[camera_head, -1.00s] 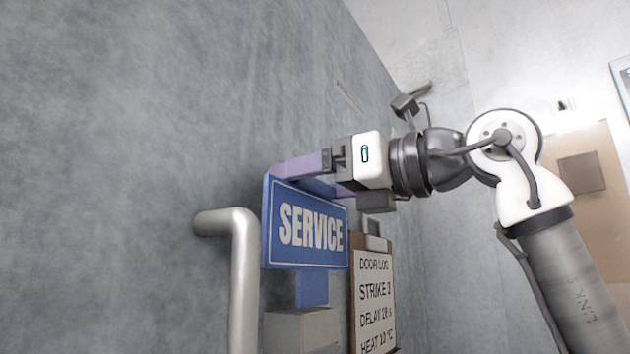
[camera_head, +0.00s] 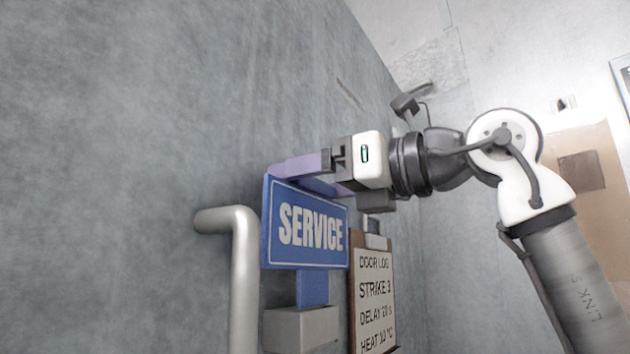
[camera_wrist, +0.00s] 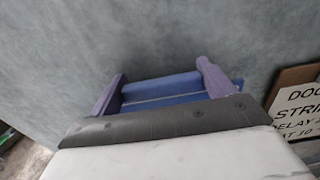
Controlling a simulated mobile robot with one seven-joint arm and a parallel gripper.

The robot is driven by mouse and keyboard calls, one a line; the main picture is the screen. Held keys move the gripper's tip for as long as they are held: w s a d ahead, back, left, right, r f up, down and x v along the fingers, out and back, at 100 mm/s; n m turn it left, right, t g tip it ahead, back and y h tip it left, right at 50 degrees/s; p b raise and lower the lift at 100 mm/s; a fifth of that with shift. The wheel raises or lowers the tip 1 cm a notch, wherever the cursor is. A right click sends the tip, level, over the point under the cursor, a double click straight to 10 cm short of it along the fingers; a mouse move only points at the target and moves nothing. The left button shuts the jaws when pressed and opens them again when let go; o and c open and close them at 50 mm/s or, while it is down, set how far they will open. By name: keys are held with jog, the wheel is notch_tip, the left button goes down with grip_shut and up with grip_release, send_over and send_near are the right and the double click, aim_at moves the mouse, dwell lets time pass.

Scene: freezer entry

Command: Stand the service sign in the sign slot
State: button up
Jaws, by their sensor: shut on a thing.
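The blue service sign (camera_head: 308,225) with white lettering is upright in the head view. My gripper (camera_head: 305,175), with purple fingers, is shut on its upper part. In the wrist view the sign's top edge (camera_wrist: 165,90) lies between the two fingers (camera_wrist: 160,88). The sign's narrow blue stem points down to a grey block (camera_head: 302,328) on the wall, which appears to be the sign slot. The stem's lower end meets the block's top in the picture; I cannot tell whether it is inside the slot, whose opening is hidden.
A pale bent handle (camera_head: 240,270) stands out from the grey wall just left of the sign. A clipboard (camera_head: 374,300) with a door log hangs close to the right of the block. The wall above the sign is clear.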

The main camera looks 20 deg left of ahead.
aim_at(316, 212)
jog(key=shift+f+b, duration=1.2)
jog(key=shift+f, duration=0.65)
dwell(0.6)
jog(key=o, duration=0.8)
jog(key=b+v, duration=0.2)
jog(key=v, duration=1.1)
jog(key=shift+s+d, duration=0.1)
jog(key=shift+d, duration=0.3)
